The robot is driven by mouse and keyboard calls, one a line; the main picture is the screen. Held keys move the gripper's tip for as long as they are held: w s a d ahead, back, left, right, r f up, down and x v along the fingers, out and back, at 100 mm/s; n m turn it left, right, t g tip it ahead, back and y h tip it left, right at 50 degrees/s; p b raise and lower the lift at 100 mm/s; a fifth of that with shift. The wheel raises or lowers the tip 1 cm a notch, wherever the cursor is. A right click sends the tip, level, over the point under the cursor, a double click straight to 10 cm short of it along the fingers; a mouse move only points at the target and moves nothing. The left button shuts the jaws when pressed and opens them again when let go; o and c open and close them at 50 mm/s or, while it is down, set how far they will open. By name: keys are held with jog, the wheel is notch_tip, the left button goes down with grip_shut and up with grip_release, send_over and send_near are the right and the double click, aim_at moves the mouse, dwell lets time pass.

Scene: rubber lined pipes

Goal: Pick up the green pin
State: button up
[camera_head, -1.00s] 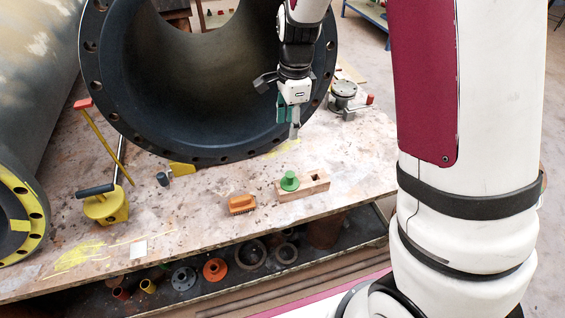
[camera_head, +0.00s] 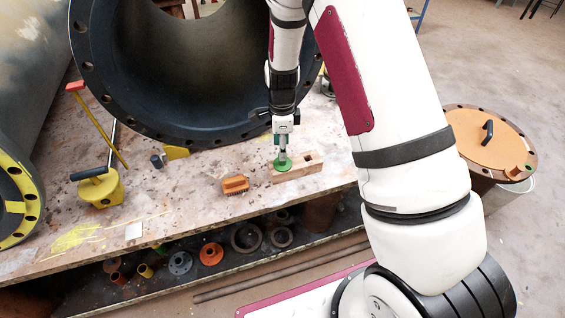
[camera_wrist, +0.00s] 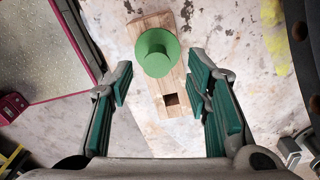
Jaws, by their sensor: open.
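The green pin (camera_head: 282,164) stands in a wooden block (camera_head: 309,168) near the front edge of the workbench. In the wrist view the pin (camera_wrist: 157,52) shows from above as a round green head with a smaller knob, at one end of the block (camera_wrist: 171,86). A square empty hole is in the block's other end. My gripper (camera_head: 283,155) is open above the block, overlapping the pin in the head view. In the wrist view my gripper (camera_wrist: 164,85) has its green-padded fingers wide apart, with the pin ahead of and between their lines, not between the pads.
An orange brush (camera_head: 235,185) lies left of the block. A large flanged pipe (camera_head: 75,60) stands close behind on the workbench (camera_head: 190,215). A yellow tool (camera_head: 100,190) is farther left. A shelf below holds several rings and flanges.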

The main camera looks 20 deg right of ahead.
aim_at(283, 164)
notch_tip(283, 164, down, 5)
jog(key=shift+s+f, duration=0.1)
jog(key=shift+s, duration=0.05)
grip_shut()
